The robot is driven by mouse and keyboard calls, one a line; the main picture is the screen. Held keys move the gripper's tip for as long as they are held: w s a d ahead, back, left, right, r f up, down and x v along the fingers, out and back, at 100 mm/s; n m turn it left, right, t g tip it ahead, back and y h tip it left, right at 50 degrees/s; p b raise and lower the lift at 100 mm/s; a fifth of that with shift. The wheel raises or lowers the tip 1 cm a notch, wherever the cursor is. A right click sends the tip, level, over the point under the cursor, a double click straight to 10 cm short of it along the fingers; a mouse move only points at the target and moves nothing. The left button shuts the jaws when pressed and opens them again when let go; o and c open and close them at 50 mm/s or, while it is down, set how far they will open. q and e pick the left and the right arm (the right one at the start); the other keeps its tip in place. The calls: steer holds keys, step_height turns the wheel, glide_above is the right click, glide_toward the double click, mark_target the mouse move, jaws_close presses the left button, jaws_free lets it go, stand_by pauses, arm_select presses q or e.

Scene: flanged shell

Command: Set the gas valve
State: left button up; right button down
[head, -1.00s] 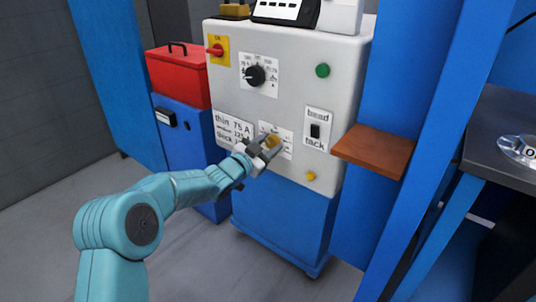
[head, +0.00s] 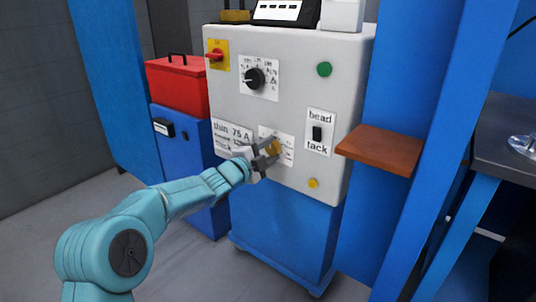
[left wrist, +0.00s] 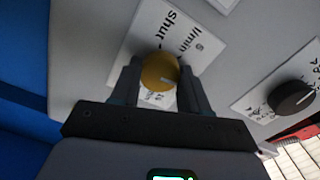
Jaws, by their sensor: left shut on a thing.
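The gas valve is a yellow knob (head: 274,147) low on the front of the grey machine panel, over a white label. In the left wrist view the yellow knob (left wrist: 160,71) sits between the two fingers, and the label (left wrist: 172,40) behind it reads in part "shut". My left gripper (head: 268,150) comes from the left and is shut on the yellow knob. It also shows in the left wrist view (left wrist: 158,84), one finger on each side of the knob. Part of the label is hidden behind the gripper. My right gripper is not in view.
Above are a black dial (head: 254,78), a red switch (head: 216,56) and a green button (head: 324,69). A bead/tack switch (head: 317,133) is right of the knob. A brown shelf (head: 380,149) juts out at right. A red box (head: 178,84) stands at left.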

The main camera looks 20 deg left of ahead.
arm_select(q)
steer(key=shift+m, duration=0.5)
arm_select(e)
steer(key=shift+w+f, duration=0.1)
arm_select(q)
steer(key=o, duration=1.1)
steer(key=shift+c, duration=0.2)
steer(key=p+v, duration=0.2)
steer(key=v, duration=1.4)
steer(key=shift+s+p, duration=0.2)
steer(key=shift+p, duration=0.15)
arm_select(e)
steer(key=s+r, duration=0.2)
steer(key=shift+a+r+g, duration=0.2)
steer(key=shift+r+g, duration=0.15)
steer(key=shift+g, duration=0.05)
arm_select(q)
steer(key=shift+r, duration=0.1)
